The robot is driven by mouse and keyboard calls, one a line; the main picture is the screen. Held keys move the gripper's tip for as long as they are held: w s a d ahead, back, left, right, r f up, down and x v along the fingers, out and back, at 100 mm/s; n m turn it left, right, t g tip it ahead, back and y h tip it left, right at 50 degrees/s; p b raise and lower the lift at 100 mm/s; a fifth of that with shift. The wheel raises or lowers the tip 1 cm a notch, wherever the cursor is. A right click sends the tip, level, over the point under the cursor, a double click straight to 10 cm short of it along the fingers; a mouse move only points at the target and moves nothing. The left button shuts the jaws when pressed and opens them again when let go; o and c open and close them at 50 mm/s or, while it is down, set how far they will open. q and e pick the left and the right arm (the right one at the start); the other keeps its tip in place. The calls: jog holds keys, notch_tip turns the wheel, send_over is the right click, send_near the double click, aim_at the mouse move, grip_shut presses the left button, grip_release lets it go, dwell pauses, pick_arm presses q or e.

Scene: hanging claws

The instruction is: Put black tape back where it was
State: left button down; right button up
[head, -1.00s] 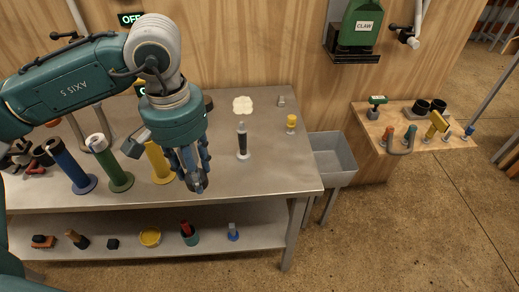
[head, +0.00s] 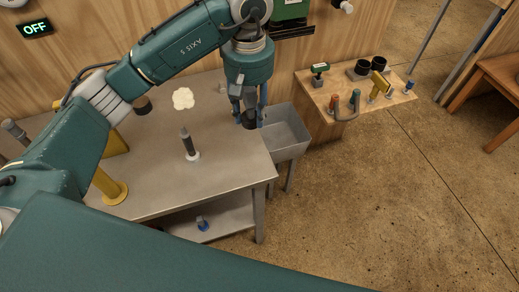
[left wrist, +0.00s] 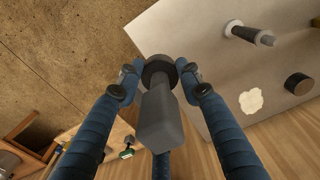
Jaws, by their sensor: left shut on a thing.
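My left gripper (head: 250,118) hangs fingers-down near the bench's right edge, beside the grey bin in the head view. Its blue fingers (left wrist: 158,78) are closed around a dark thing. In the left wrist view this is a black round, ring-like piece (left wrist: 150,70) with a dark grey block (left wrist: 160,125) on the camera side. The black part (head: 250,120) also shows between the fingers in the head view. I cannot tell for sure that it is the tape. Two black rolls (head: 378,65) stand at the back of the small wooden shelf. My right gripper is out of view.
The metal bench (head: 150,170) bears a black stick on a white base (head: 188,145), a dark cylinder (head: 142,105) and a yellow post (head: 108,187). The grey bin (head: 290,148) is right of the bench. The wooden shelf (head: 320,95) holds several small tools. Floor ahead is clear.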

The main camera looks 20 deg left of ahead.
pick_arm(q)
notch_tip(320, 180, down, 12)
jog(key=p, duration=0.3)
jog(key=shift+s+p, duration=0.1)
jog(key=shift+p, duration=0.3)
notch_tip(320, 180, down, 5)
jog(key=shift+f+p, duration=0.2)
jog(key=shift+p, duration=0.55)
jog(key=shift+f, duration=0.2)
jog(key=c, duration=1.2)
grip_release()
jog(key=shift+o, duration=0.2)
jog(key=shift+r, duration=0.1)
